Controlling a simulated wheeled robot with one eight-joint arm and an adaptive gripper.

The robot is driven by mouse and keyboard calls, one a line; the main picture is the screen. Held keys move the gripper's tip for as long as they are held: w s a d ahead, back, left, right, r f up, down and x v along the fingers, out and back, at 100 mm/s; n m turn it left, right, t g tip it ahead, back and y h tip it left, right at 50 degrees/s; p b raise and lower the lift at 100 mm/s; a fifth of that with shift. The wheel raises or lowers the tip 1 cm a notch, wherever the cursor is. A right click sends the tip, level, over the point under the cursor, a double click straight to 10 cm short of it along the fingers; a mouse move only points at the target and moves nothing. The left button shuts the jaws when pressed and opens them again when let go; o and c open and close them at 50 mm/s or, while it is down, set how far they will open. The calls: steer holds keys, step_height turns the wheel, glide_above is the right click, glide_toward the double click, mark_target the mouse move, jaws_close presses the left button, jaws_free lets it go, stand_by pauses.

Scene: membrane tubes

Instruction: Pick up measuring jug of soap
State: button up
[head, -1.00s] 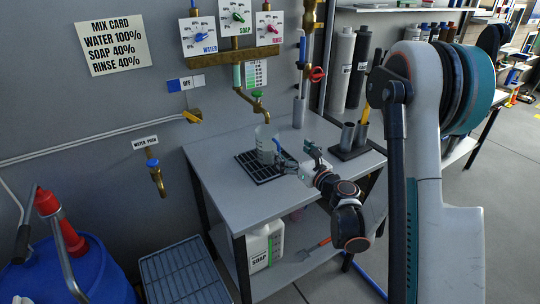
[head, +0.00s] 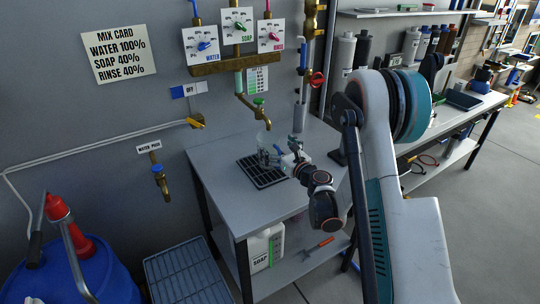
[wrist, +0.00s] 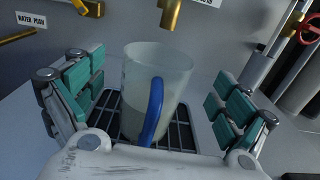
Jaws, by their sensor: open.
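The measuring jug (wrist: 172,72) is clear with a blue handle (wrist: 153,112) and pale, cloudy contents. In the wrist view it stands upright on the black drip grate (wrist: 105,103), its handle facing me. My gripper (wrist: 150,100) is open, with its teal-padded fingers spread to the left and right of the jug, and clear gaps show on both sides. In the head view the jug (head: 262,142) is partly hidden behind my gripper (head: 277,155), which is at the grate (head: 259,182) on the grey table.
A brass tap (head: 258,113) hangs above the jug, and its spout (wrist: 171,13) is close over the rim. A pipe with a red valve (head: 317,79) stands to the right. The table front (head: 240,212) is clear.

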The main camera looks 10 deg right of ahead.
mark_target(270, 139)
steer(key=b+x, duration=0.1)
steer(key=x, duration=0.3)
steer(key=shift+w+a+r, duration=0.1)
steer(key=shift+w+a, duration=0.05)
steer(key=shift+c, duration=0.3)
steer(key=c, duration=2)
steer(key=shift+r, duration=0.15)
